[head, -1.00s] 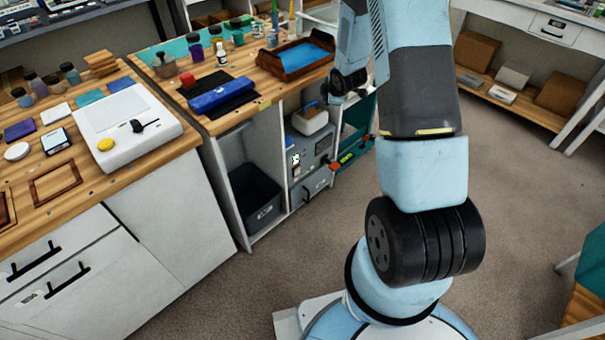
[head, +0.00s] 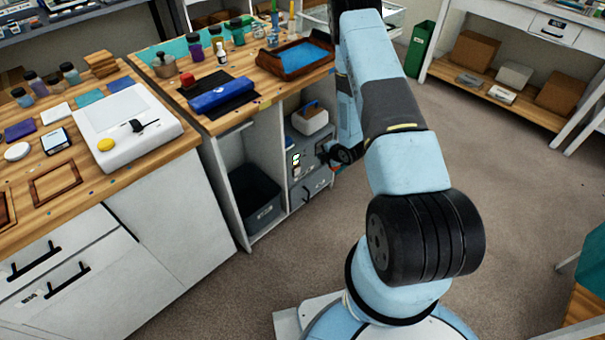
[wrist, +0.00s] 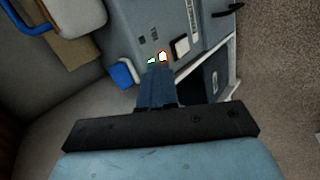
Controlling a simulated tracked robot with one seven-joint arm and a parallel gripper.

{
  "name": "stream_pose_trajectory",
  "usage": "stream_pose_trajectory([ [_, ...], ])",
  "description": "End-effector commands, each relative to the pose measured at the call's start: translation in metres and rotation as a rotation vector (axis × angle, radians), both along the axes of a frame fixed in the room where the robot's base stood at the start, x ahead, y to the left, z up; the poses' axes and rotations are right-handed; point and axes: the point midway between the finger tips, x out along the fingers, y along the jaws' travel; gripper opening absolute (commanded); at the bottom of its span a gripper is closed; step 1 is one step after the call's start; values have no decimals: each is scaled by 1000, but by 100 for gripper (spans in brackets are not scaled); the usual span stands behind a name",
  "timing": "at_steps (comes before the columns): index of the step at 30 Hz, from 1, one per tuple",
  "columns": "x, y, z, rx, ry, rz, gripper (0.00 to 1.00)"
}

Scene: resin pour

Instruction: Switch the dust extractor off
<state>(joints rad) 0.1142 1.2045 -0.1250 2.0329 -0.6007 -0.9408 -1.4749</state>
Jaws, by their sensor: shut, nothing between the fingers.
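The dust extractor is a grey box (head: 311,185) with a dark handle, low in the open cabinet bay in the head view. Its small light-coloured control patch (head: 296,161) shows on the front. In the head view my gripper (head: 325,155) is small and dark, at the extractor's right side.
A white box with a blue handle (head: 311,121) sits on top of the extractor. A dark bin (head: 257,196) stands in the bay to the left. The cabinet's white side edge (wrist: 205,57) runs close to the gripper. The carpet (head: 300,250) in front is clear.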

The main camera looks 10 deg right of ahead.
Motion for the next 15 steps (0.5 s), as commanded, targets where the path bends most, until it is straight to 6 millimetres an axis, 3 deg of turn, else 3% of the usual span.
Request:
stream_pose_trajectory([
  [1, -8, 2, -15, 0, -2, 20, 0],
  [6, -28, 7, -50, -2, -28, 86, 0],
  [15, -50, 13, -81, 0, -56, 147, 0],
])
